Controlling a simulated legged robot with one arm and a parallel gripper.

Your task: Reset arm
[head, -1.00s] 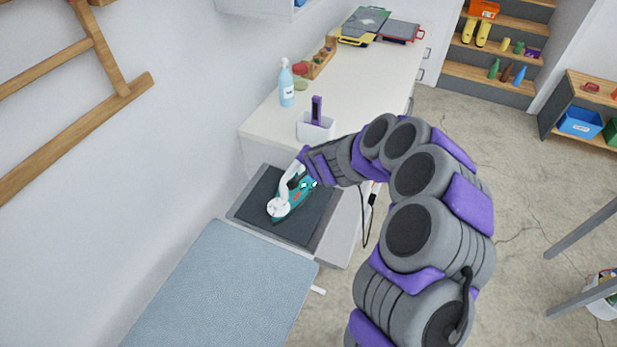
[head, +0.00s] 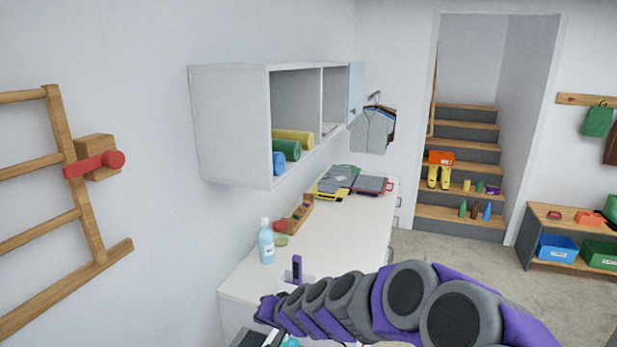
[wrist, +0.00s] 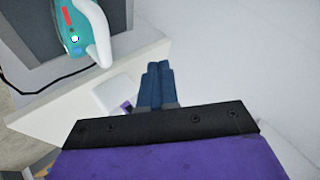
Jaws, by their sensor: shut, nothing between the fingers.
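My arm reaches left across the lower part of the head view. My gripper shows in the wrist view (wrist: 158,84), its two dark blue fingers together and empty. A teal and white iron (wrist: 88,30) rests on a dark grey pad (wrist: 38,75) in the wrist view, apart from the fingers. In the head view only a bit of the iron (head: 290,342) shows at the bottom edge, mostly hidden by my arm and the frame edge.
A wooden ladder rack (head: 90,225) is on the left wall. Open floor (head: 450,260) lies right of the counter.

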